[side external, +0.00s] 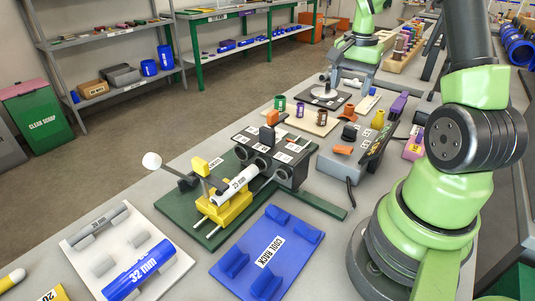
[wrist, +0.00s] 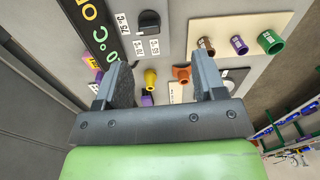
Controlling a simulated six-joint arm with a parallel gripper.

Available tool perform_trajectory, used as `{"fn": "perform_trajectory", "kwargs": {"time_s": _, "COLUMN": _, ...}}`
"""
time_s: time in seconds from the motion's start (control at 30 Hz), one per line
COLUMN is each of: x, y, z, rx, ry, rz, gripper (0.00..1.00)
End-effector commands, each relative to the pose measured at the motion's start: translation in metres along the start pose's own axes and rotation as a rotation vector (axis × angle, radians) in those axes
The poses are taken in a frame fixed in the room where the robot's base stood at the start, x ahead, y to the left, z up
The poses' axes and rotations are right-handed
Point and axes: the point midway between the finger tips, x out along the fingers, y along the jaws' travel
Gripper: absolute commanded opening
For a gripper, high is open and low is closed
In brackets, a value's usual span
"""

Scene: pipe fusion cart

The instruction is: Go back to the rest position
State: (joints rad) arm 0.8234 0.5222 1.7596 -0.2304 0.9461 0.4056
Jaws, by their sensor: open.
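My gripper (wrist: 163,75) is open in the wrist view, with nothing between its two grey fingers. The side external view shows it at the top centre (side external: 352,84), apparently over the far part of the bench; its exact height is hard to tell. In the wrist view, a yellow fitting (wrist: 150,78) and an orange fitting (wrist: 182,74) show beyond and between the fingers, clear of them. The blue 32 mm pipe (side external: 140,270) lies on the white pipe tray (side external: 176,275). The grey 25 mm pipe (side external: 236,186) lies on the yellow support (side external: 232,210).
The heater box (side external: 340,165) with its dark display (wrist: 97,35) stands near my gripper. A beige board holds several coloured sockets (wrist: 239,44). The clamp block (side external: 290,168) stands on the green plate (side external: 187,221). The blue cool rack (side external: 300,236) is empty.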

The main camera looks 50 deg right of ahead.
Motion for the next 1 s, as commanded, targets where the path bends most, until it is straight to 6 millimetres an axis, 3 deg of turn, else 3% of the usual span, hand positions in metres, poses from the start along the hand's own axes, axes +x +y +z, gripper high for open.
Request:
{"fn": "perform_trajectory", "kwargs": {"time_s": 0.1, "x": -0.042, "y": -0.021, "z": 0.043, "rx": -0.165, "ry": 0.049, "rz": -0.08, "gripper": 0.64}}
{"fn": "perform_trajectory", "kwargs": {"time_s": 0.27, "x": -0.09, "y": -0.028, "z": 0.113, "rx": -0.413, "ry": 0.105, "rz": -0.204, "gripper": 0.64}}
{"fn": "perform_trajectory", "kwargs": {"time_s": 0.4, "x": -0.119, "y": -0.015, "z": 0.171, "rx": -0.625, "ry": 0.143, "rz": -0.321, "gripper": 0.64}}
{"fn": "perform_trajectory", "kwargs": {"time_s": 0.6, "x": -0.139, "y": 0.022, "z": 0.234, "rx": -0.902, "ry": 0.184, "rz": -0.49, "gripper": 0.64}}
{"fn": "perform_trajectory", "kwargs": {"time_s": 0.8, "x": -0.14, "y": 0.049, "z": 0.262, "rx": -1.059, "ry": 0.199, "rz": -0.596, "gripper": 0.64}}
{"fn": "perform_trajectory", "kwargs": {"time_s": 1.0, "x": -0.139, "y": 0.055, "z": 0.268, "rx": -1.093, "ry": 0.202, "rz": -0.619, "gripper": 0.64}}
